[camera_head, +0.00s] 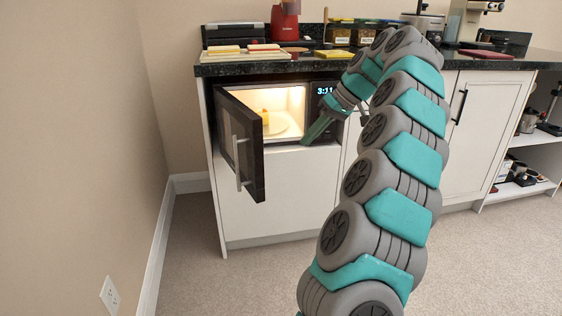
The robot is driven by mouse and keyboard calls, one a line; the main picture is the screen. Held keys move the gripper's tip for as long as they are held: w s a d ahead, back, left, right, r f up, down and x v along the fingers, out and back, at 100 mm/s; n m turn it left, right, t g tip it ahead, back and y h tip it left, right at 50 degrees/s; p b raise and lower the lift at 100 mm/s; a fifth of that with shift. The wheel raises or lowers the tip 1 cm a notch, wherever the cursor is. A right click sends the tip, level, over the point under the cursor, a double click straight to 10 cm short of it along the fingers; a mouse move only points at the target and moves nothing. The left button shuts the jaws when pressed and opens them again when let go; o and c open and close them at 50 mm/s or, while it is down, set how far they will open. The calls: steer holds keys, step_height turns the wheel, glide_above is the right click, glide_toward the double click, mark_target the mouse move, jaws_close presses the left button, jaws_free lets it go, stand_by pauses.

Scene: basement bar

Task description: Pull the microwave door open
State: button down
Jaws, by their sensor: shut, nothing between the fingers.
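The microwave is built into the white cabinet below the dark counter, with a clock panel (326,90) at its right. Its door (240,143) stands wide open, swung out to the left toward me, with a vertical bar handle (237,163) on its outer face. The lit cavity (277,101) shows a pale plate (285,128) with a small yellow item (265,117) on it. My gripper (312,136) is shut and empty in front of the right part of the opening, apart from the door. My arm hides part of the panel side.
The counter (270,68) above holds a cutting board (245,56) with food, a red appliance (285,20), jars and a coffee machine. A wall (90,130) stands close to the left of the door. The carpet (255,280) in front is clear. Open shelves (525,190) stand at the right.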

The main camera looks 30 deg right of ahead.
mark_target(263, 174)
steer(key=w+a+f, duration=0.3)
steer(key=a+f, duration=0.4)
steer(key=a, duration=0.1)
steer(key=shift+w+a+f, duration=0.25)
steer(key=shift+w+f, duration=0.1)
stand_by(0.5)
steer(key=shift+a, duration=0.3)
steer(key=a+m+t+h+p, duration=0.1)
steer(key=a+m, duration=0.2)
steer(key=a, duration=1)
steer(key=shift+w+a+t, duration=0.25)
steer(key=shift+t, duration=0.05)
steer(key=shift+d, duration=0.1)
